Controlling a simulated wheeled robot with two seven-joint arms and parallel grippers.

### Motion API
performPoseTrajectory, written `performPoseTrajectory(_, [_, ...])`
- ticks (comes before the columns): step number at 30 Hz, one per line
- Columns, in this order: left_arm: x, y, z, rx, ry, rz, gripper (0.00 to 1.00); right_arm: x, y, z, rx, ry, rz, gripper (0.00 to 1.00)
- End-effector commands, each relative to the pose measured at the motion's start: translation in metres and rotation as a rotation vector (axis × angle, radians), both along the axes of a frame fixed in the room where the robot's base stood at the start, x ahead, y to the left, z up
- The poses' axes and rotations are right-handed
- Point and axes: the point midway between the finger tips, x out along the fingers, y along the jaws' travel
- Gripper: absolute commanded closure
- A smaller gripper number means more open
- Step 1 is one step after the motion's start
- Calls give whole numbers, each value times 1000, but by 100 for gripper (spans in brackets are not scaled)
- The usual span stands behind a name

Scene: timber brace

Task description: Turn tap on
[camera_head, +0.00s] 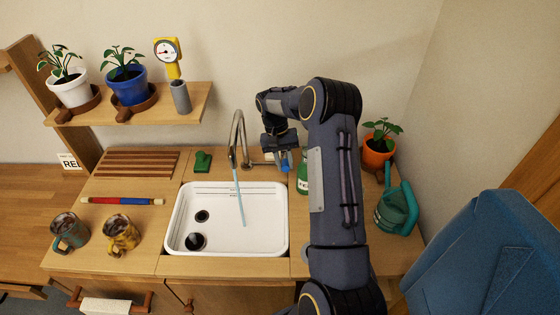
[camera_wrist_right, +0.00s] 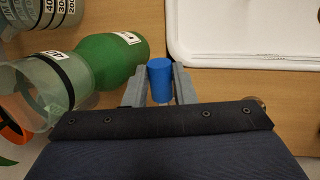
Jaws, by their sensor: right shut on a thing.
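The tap (camera_head: 237,140) is a curved metal spout standing behind the white sink (camera_head: 222,189). A thin pale-blue stream runs from the spout down into the sink. My right gripper (camera_head: 285,161) is beside the tap, to its right. In the right wrist view, my right gripper (camera_wrist_right: 159,88) is shut on the tap's blue handle (camera_wrist_right: 160,76), with a finger on each side of it. The handle also shows as a small blue patch in the head view (camera_head: 285,166). My left gripper is not in view.
A green bottle (camera_head: 302,178) stands close to my right gripper; it also shows in the right wrist view (camera_wrist_right: 108,58). A green watering can (camera_head: 397,208) and an orange plant pot (camera_head: 377,156) are to the right. Two mugs (camera_head: 70,232) (camera_head: 122,236) stand left of the sink.

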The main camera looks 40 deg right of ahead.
Motion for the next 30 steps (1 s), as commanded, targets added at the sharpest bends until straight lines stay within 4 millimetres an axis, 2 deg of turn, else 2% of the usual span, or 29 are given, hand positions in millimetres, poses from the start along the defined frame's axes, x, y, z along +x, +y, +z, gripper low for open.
performPoseTrajectory(9, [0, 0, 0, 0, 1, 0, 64, 1, -2, -1, 2, 3, 3, 100])
performPoseTrajectory(10, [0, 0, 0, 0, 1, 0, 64, 1, -2, -1, 2, 3, 3, 74])
performPoseTrajectory(12, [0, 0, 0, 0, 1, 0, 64, 1, -2, -1, 2, 3, 2, 68])
performPoseTrajectory(22, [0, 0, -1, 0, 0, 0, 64, 3, -2, 4, 1, 2, 3, 68])
performPoseTrajectory(26, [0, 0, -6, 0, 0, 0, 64, 9, -2, 20, 0, 0, 3, 68])
performPoseTrajectory(30, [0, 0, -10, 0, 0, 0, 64, 17, -2, 44, -1, -2, 2, 68])
